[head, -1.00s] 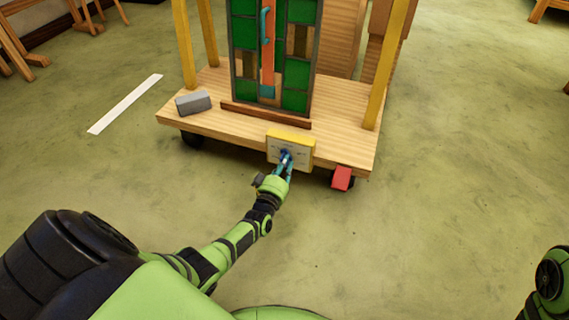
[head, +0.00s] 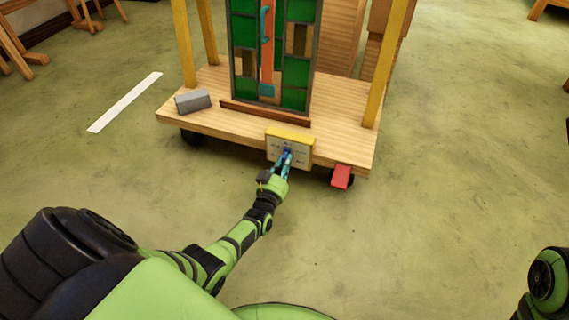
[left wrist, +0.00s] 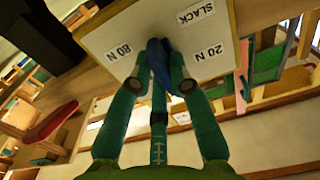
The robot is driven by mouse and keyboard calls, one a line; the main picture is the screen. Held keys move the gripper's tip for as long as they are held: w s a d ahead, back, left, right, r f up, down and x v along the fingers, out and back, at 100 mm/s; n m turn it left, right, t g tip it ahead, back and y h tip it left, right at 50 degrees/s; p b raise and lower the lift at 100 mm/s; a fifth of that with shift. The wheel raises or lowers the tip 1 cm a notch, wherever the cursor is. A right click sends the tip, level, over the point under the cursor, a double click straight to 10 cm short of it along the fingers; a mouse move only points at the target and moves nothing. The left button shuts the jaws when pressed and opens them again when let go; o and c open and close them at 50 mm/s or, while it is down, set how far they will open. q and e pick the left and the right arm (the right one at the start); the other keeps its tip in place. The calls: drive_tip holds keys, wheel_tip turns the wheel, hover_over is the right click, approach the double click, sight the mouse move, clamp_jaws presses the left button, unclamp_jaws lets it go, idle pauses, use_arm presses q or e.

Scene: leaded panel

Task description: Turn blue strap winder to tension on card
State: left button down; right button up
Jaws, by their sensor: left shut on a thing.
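The blue strap winder (left wrist: 158,56) sits on the face of a card with a yellow top edge (head: 290,134), at the front edge of the wooden cart. In the left wrist view the card (left wrist: 105,28) has the labels SLACK, 20 N and 80 N around the winder. My left gripper (head: 287,156) is shut on the winder, with a fingertip on either side of it in the left wrist view (left wrist: 161,84). I cannot tell which label the winder points to. My right gripper is not in view; only part of that arm shows at the lower right.
The wooden cart (head: 220,122) carries a green leaded panel (head: 297,72) with an orange strip, between yellow posts. A grey block (head: 193,102) lies on its left side. A red block (head: 342,176) is at the front edge, right of the card.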

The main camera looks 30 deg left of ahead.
use_arm(q)
drive_tip(key=c, duration=1.1)
unclamp_jaws()
drive_tip(key=shift+c, duration=0.2)
drive_tip(key=shift+r, duration=0.15)
drive_tip(key=shift+r, duration=4.8)
